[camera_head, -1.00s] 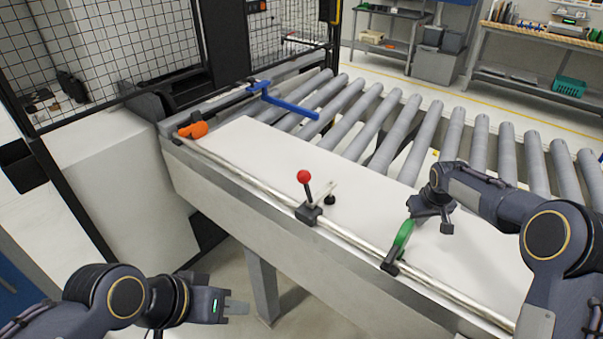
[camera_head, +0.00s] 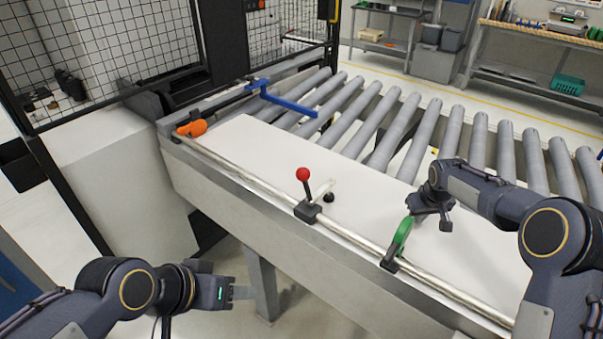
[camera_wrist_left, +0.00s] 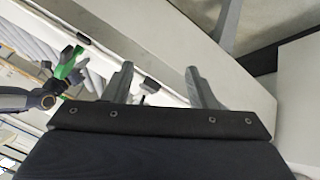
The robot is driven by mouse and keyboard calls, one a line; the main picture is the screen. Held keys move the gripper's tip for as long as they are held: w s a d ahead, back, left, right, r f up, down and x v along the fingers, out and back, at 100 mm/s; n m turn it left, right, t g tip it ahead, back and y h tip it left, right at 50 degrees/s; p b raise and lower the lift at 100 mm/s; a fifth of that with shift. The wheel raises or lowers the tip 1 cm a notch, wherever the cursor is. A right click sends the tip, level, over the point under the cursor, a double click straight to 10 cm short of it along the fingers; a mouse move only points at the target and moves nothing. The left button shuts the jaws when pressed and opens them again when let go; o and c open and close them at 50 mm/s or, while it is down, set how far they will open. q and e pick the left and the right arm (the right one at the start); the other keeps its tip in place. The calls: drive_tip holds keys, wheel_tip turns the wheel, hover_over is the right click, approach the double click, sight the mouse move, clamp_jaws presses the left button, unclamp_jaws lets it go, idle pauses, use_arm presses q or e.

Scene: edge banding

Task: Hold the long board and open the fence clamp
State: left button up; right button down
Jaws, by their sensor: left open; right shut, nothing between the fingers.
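The long white board (camera_head: 268,146) lies flat along the machine bed, beside the metal rail. The fence clamp, with a red ball on a black lever (camera_head: 303,176), stands upright on the rail near the middle. A green handle (camera_head: 402,234) stands on the rail further right. My right gripper (camera_head: 445,220) is shut and empty, just above the board to the right of the green handle; whether it touches the board I cannot tell. My left gripper (camera_head: 243,292) is open and empty, low in front of the bed, away from the clamp. Its fingers show in the left wrist view (camera_wrist_left: 160,85).
An orange knob (camera_head: 193,128) sits at the rail's left end. A blue bar (camera_head: 292,105) reaches over the rollers (camera_head: 378,135) behind the board. A black mesh guard (camera_head: 120,45) stands at the left. The floor space in front of the bed is free around my left gripper.

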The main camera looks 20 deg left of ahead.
use_arm(q)
drive_tip(key=w+a+m+t+y, duration=0.15)
drive_tip(key=w+t, duration=0.25)
drive_tip(key=w, duration=0.7)
drive_tip(key=m+t+h, duration=0.2)
drive_tip(key=m+t, duration=0.2)
drive_tip(key=t, duration=0.3)
approach(299, 180)
drive_tip(key=shift+y, duration=0.25)
drive_tip(key=w+d, duration=0.1)
drive_tip(key=w, duration=0.6)
drive_tip(key=w+d, duration=0.1)
drive_tip(key=w, duration=0.3)
drive_tip(key=shift+w+d+r, duration=0.1)
drive_tip(key=shift+w+d, duration=0.1)
drive_tip(key=shift+d, duration=0.1)
clamp_jaws()
